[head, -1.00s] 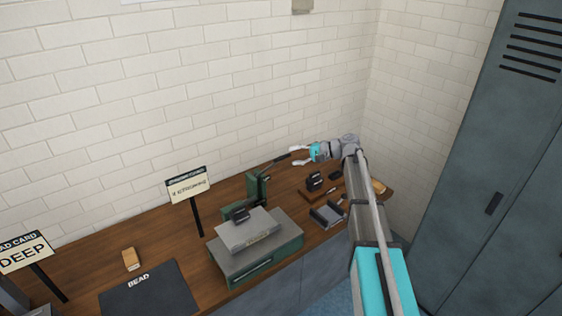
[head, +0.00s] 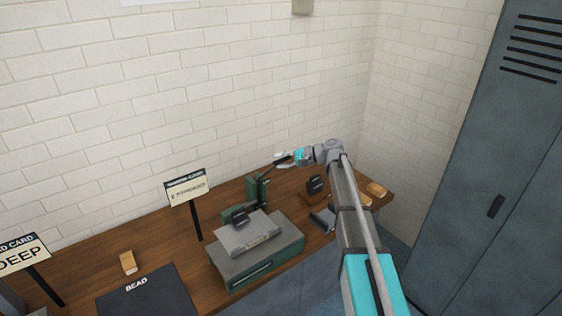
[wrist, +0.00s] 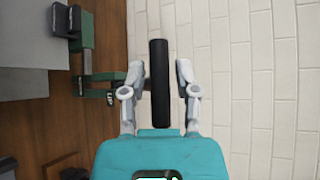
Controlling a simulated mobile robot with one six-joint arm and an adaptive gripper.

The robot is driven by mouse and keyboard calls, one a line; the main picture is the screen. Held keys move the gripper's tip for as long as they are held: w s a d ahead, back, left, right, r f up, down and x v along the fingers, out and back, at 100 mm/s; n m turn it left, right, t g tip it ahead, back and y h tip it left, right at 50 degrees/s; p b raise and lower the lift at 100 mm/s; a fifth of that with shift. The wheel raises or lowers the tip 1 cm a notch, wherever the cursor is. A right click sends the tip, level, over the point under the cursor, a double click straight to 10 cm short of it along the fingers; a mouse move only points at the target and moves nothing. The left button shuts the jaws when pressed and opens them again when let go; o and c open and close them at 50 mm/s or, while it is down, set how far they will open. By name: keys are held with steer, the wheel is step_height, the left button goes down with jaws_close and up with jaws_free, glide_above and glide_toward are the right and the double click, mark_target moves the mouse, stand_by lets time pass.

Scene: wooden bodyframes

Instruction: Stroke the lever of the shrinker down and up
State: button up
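The green shrinker (head: 253,188) stands on the wooden bench near the wall, behind a grey and green block. Its lever rises to the right, toward my gripper. In the wrist view, the lever's black handle (wrist: 160,85) lies between my fingers, with a visible gap on each side. My gripper (head: 277,159) is open at the lever's end, and it also shows open in the wrist view (wrist: 160,72). Green parts of the shrinker (wrist: 98,92) show to the left there. In the head view the fingers partly hide the handle's end.
A grey plate on a green base (head: 257,256) stands in front of the shrinker. A sign on a post (head: 187,190) is to its left. Small black tools (head: 316,185) and a wooden block (head: 376,189) lie to the right. The brick wall is close behind.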

jaws_close()
steer(key=shift+w, duration=0.1)
steer(key=shift+s+a+f, duration=0.1)
steer(key=shift+s+f, duration=0.05)
steer(key=shift+s, duration=0.05)
steer(key=shift+f+b, duration=0.1)
steer(key=shift+b, duration=0.25)
